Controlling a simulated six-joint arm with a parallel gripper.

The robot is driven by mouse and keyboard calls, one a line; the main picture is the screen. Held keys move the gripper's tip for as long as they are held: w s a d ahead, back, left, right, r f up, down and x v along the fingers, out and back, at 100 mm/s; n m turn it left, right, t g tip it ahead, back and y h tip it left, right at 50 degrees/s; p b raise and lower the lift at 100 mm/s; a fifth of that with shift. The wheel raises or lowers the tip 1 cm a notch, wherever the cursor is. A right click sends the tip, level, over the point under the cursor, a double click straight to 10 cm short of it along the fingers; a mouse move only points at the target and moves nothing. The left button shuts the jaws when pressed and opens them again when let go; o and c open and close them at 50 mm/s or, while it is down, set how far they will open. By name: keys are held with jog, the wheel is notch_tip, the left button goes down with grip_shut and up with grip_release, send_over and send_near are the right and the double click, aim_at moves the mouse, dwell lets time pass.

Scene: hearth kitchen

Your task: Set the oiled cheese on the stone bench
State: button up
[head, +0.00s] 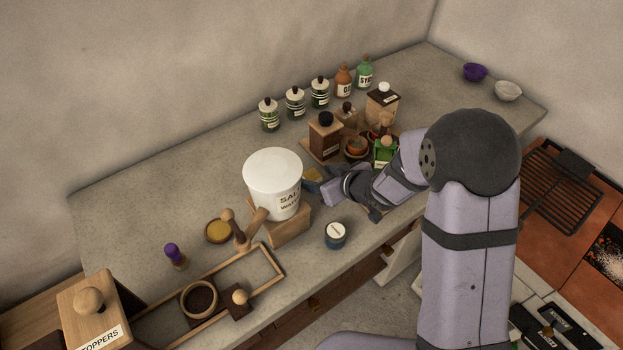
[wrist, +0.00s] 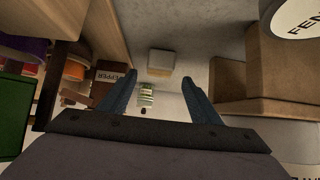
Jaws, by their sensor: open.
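A small pale-yellow block (wrist: 160,62), which looks like the oiled cheese, is on the grey stone bench in the wrist view. It lies ahead of my gripper (wrist: 160,82), roughly in line with the space between the two blue fingers. My gripper is open with nothing seen held. In the head view, a yellowish patch of the block (head: 314,174) shows beside the blue fingers (head: 318,183), mostly hidden. I cannot tell whether the fingers touch it. The stone bench (head: 180,185) runs along the wall.
A white salt bucket (head: 272,180) on a wooden block (head: 290,226) stands just left of my gripper. A wooden rack with a pepper box (head: 325,138) and bowls is beyond it. A white-lidded jar (head: 335,235) stands near the front edge. Striped jars (head: 295,103) line the back.

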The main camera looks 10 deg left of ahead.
aim_at(312, 176)
jog(key=shift+f+p+x, duration=0.2)
jog(key=shift+p+x, duration=0.15)
jog(key=shift+x, duration=2.25)
jog(key=shift+s+d, duration=0.1)
jog(key=shift+d, duration=0.05)
jog(key=c, duration=1.2)
jog(key=shift+c, duration=0.2)
jog(key=shift+r, duration=0.1)
notch_tip(312, 176, up, 18)
jog(key=p, duration=0.5)
